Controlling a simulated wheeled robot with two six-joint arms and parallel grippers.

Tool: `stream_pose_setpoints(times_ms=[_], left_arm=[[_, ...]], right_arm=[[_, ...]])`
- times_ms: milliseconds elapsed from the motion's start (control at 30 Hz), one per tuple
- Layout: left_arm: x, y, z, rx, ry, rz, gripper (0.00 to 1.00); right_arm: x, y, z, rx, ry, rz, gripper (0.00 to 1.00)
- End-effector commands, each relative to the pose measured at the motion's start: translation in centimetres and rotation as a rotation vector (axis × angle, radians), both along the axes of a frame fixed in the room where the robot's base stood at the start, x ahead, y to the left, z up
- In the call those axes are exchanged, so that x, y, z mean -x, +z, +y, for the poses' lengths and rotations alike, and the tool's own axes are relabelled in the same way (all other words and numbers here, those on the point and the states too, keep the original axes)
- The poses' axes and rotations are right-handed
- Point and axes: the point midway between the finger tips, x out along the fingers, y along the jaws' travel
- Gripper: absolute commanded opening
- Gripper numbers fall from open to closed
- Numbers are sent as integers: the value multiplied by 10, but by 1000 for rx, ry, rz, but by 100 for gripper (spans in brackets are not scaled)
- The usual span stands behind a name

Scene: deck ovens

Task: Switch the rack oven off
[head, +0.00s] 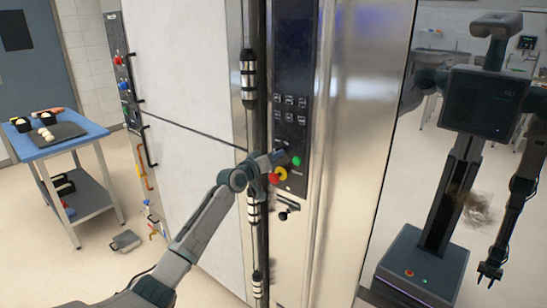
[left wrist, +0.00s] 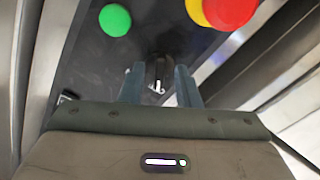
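The rack oven's dark control panel (head: 294,75) runs down the steel front column in the head view. A green button (head: 296,161) and a red stop button on a yellow base (head: 275,178) sit low on it. In the left wrist view the green button (left wrist: 115,19) is upper left and the red button (left wrist: 232,9) upper right. A black rotary knob (left wrist: 158,72) with a white mark lies between the fingers of my left gripper (left wrist: 160,86). In the head view my left gripper (head: 279,158) hides the knob. My right gripper shows only as a reflection.
A blue cart (head: 80,138) with a tray stands far left. Polished steel at right mirrors my body. The floor between cart and oven is mostly clear.

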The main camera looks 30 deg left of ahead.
Motion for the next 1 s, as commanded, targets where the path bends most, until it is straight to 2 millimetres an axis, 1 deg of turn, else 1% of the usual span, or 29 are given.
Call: stream_pose_setpoints(times_ms=[267, 367, 467, 800, 900, 1000], left_arm=[[0, 0, 0, -2, 0, 0, 32], [4, 0, 1, -4, 1, 0, 32], [15, -2, 2, -7, 1, 1, 32], [78, -2, 7, -9, 0, 3, 32], [91, -2, 8, -6, 1, 2, 32], [100, -1, 9, -5, 1, 1, 32]], right_arm=[[0, 0, 0, 0, 0, 0, 36], [0, -1, 0, 0, 0, 0, 36], [0, -3, 0, 0, 0, 0, 36], [0, -11, -2, 2, 1, 0, 36], [0, -12, -3, 3, 1, 0, 36], [0, -13, -3, 3, 1, 0, 36]])
